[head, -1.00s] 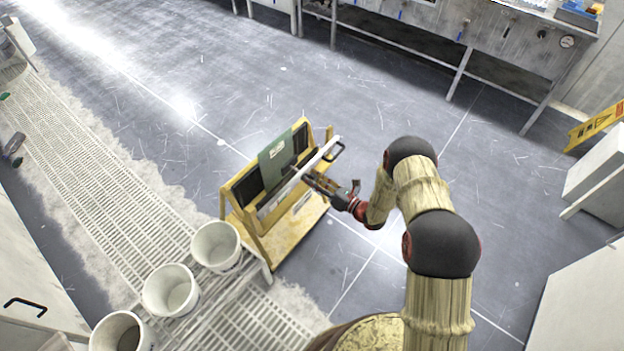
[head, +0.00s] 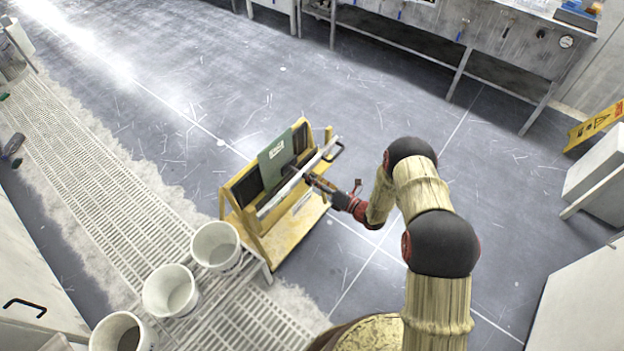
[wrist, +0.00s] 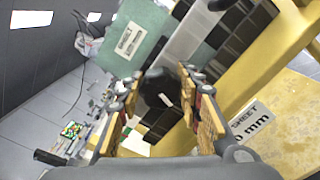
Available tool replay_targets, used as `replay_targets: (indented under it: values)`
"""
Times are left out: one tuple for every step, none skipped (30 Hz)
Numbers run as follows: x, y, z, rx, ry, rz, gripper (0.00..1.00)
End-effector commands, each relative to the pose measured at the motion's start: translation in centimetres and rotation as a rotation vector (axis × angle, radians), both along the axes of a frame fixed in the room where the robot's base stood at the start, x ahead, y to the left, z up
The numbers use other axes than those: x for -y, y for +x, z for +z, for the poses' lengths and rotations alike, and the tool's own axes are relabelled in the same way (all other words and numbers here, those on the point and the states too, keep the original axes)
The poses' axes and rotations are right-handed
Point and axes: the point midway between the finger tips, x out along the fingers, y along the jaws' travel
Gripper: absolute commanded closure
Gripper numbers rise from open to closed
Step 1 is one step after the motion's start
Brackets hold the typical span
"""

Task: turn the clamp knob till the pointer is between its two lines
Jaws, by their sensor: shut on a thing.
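The clamp knob (wrist: 154,88) is a dark, rounded piece between my fingers in the wrist view. My gripper (wrist: 160,98) is shut on it, with one tan finger pad on each side. In the head view my gripper (head: 312,180) reaches to the front of the yellow stand (head: 290,238), at the pale metal bar (head: 290,186). The gripper hides the knob there. A green sheet with a white label (head: 272,160) leans on the stand behind the bar. I cannot make out the pointer or its two lines in either view.
Several white buckets (head: 215,245) stand on the grating left of my base. A long metal bench (head: 480,50) runs along the back. A yellow sign (head: 597,124) stands at the right. The floor right of and behind the stand is clear.

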Motion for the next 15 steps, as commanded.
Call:
replay_targets:
  values:
    - [0.08, 0.08, 0.00, 0.001, -0.001, -0.003, 0.90]
    - [0.08, 0.08, 0.00, 0.001, -0.001, -0.003, 0.90]
    - [0.08, 0.09, 0.00, 0.001, -0.001, -0.003, 0.90]
    - [0.08, 0.09, 0.00, 0.001, -0.001, -0.003, 0.90]
    - [0.08, 0.09, 0.00, 0.001, -0.001, -0.003, 0.64]
    - [0.08, 0.09, 0.00, 0.001, -0.002, -0.003, 0.62]
    - [0.08, 0.08, 0.00, 0.002, -0.001, -0.002, 0.60]
    - [0.07, 0.08, 0.01, 0.002, -0.001, -0.002, 0.59]
    - [0.07, 0.07, 0.00, 0.001, -0.001, -0.001, 0.56]
    - [0.06, 0.06, 0.00, 0.001, -0.001, -0.001, 0.55]
    - [0.06, 0.06, 0.00, 0.001, -0.001, -0.001, 0.53]
    - [0.05, 0.05, 0.00, 0.001, -0.001, -0.001, 0.51]
    - [0.05, 0.05, 0.00, 0.001, -0.001, -0.001, 0.49]
    - [0.04, 0.05, 0.01, 0.001, -0.001, -0.001, 0.47]
    - [0.04, 0.03, 0.00, 0.001, -0.001, -0.001, 0.47]
